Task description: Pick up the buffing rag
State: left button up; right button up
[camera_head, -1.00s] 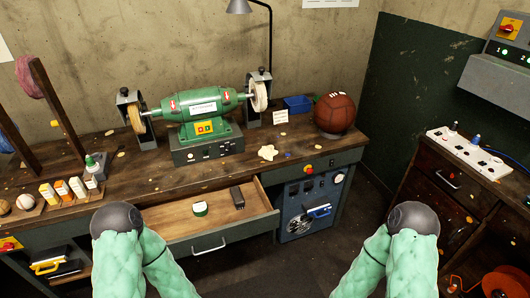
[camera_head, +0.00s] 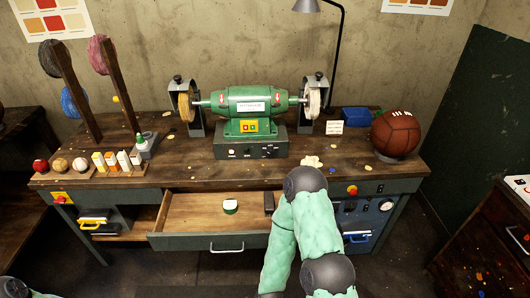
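A small crumpled cream cloth, which looks like the buffing rag (camera_head: 312,161), lies on the workbench (camera_head: 215,170) to the right of the green buffing machine (camera_head: 249,110). My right arm reaches up from the bottom middle, and its dark joint is just below the cloth in the picture. No fingers of my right gripper show. Only a dark piece of my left arm shows at the bottom left corner, and my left gripper is out of the picture.
An open drawer (camera_head: 185,222) juts out below the bench with a green-and-white item (camera_head: 230,206) and a dark block (camera_head: 269,203). A brown leather ball (camera_head: 396,133) sits at the bench's right end. A blue tray (camera_head: 356,120) and small white sign (camera_head: 334,127) stand nearby.

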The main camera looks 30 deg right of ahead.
aim_at(313, 161)
jog(key=l+u, duration=0.15)
jog(key=l, duration=0.3)
jog(key=l+u, duration=0.1)
jog(key=l, duration=0.3)
jog(key=k+l+u, duration=0.15)
jog(key=l, duration=0.3)
jog(key=l+u, duration=0.1)
jog(key=l, duration=0.35)
jog(key=l+u, duration=0.15)
jog(key=l, duration=0.25)
jog(key=k+l+u, duration=0.15)
jog(key=l, duration=0.25)
jog(key=k+l+u, duration=0.1)
jog(key=l, duration=0.3)
jog(key=k, duration=0.05)
